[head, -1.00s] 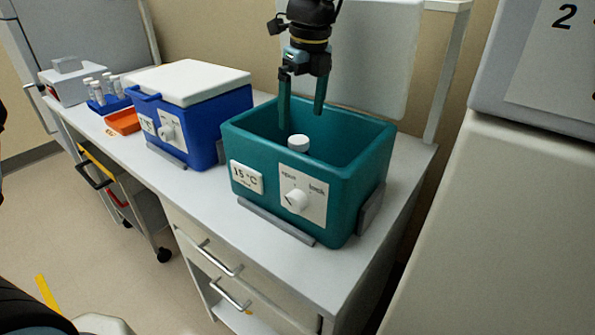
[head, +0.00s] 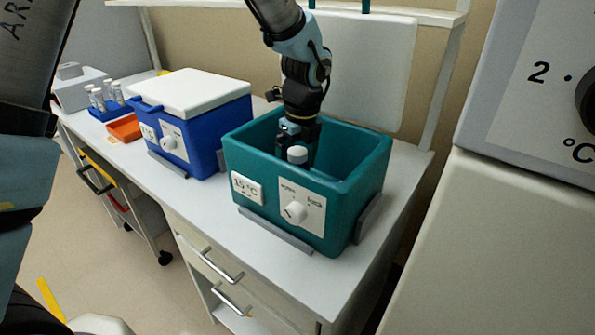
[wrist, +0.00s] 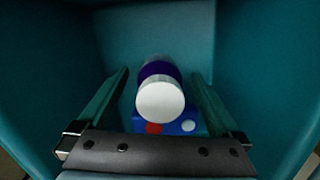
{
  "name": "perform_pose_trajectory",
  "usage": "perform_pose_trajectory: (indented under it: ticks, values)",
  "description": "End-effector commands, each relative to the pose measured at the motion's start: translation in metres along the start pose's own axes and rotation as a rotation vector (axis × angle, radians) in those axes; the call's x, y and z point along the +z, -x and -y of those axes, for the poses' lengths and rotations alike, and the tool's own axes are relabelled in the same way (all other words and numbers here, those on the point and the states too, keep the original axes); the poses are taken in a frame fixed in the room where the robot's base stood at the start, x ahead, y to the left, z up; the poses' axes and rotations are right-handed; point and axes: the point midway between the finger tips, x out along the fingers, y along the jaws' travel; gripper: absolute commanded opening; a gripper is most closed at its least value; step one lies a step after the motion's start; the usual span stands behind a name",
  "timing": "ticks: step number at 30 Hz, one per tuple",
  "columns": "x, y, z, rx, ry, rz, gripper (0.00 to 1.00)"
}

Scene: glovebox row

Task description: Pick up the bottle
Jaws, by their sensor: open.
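The bottle (head: 297,154) has a white cap and stands inside the open teal box (head: 262,182); only its cap shows above the front wall in the head view. In the wrist view the bottle (wrist: 160,99) shows a white cap with a dark purple body behind it. My gripper (wrist: 160,100) is down inside the box, open, with one finger on each side of the bottle. A gap shows between the bottle and each finger. The fingertips are hidden by the box wall in the head view.
The teal box walls stand close around my gripper. A blue and red item with a white dot (wrist: 185,124) lies by the bottle. A blue box with a white lid (head: 195,95), an orange tray (head: 125,128) and a vial rack (head: 108,108) stand to the left on the bench.

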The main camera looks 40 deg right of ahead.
Motion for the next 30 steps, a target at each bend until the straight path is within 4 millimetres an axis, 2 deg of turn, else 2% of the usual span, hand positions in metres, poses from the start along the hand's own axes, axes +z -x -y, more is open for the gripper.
perform_pose_trajectory:
  ticks: [4,27,30]
  values:
    - [0.0,-0.0001,0.0001,0.0,0.0,0.0,0.98]
    - [0.0,0.0004,0.0002,0.0,0.0,0.0,0.11]
    - [0.0001,0.0007,0.0003,-0.001,0.0,0.0,0.04]
